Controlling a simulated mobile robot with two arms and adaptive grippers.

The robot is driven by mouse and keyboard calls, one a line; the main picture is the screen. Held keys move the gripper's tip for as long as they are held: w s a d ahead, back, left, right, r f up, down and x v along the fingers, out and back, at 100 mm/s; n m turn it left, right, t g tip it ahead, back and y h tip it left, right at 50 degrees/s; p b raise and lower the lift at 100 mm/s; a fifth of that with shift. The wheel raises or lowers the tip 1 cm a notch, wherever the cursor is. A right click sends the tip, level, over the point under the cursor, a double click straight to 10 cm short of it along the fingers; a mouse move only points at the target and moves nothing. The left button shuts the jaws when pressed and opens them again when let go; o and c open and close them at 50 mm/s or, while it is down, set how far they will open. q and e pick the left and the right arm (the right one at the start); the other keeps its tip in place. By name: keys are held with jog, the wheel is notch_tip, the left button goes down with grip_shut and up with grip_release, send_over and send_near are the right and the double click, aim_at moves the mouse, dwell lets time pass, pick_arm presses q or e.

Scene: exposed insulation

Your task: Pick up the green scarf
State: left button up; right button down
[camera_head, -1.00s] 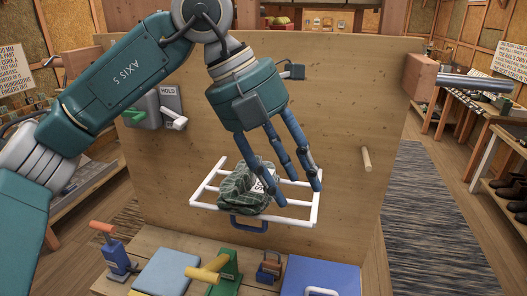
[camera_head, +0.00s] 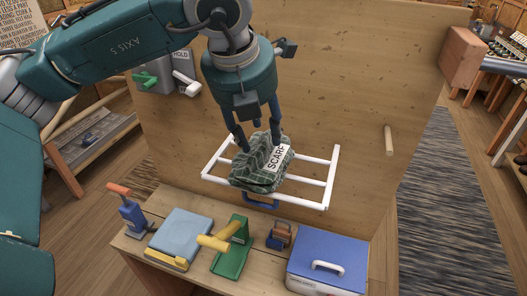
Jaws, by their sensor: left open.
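The green scarf (camera_head: 258,168) is a folded dark green plaid bundle with a white label reading SCARF. It lies on a white wire rack (camera_head: 318,186) fixed to the upright wooden board. My left gripper (camera_head: 257,142) points down from above, its fingers spread apart at the upper part of the scarf. The fingers are open; whether they touch the cloth I cannot tell. The far finger is partly hidden. My right gripper is not in view.
Below the rack a wooden bench holds a light blue book-like block (camera_head: 180,232), a green tool with a yellow handle (camera_head: 232,250), a padlock (camera_head: 280,236) and a blue box (camera_head: 328,262). A wooden peg (camera_head: 388,139) sticks out of the board at right.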

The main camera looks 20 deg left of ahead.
pick_arm(q)
jog(key=shift+x, duration=1.2)
jog(key=shift+a, duration=0.1)
grip_shut()
jog(key=shift+r, duration=0.1)
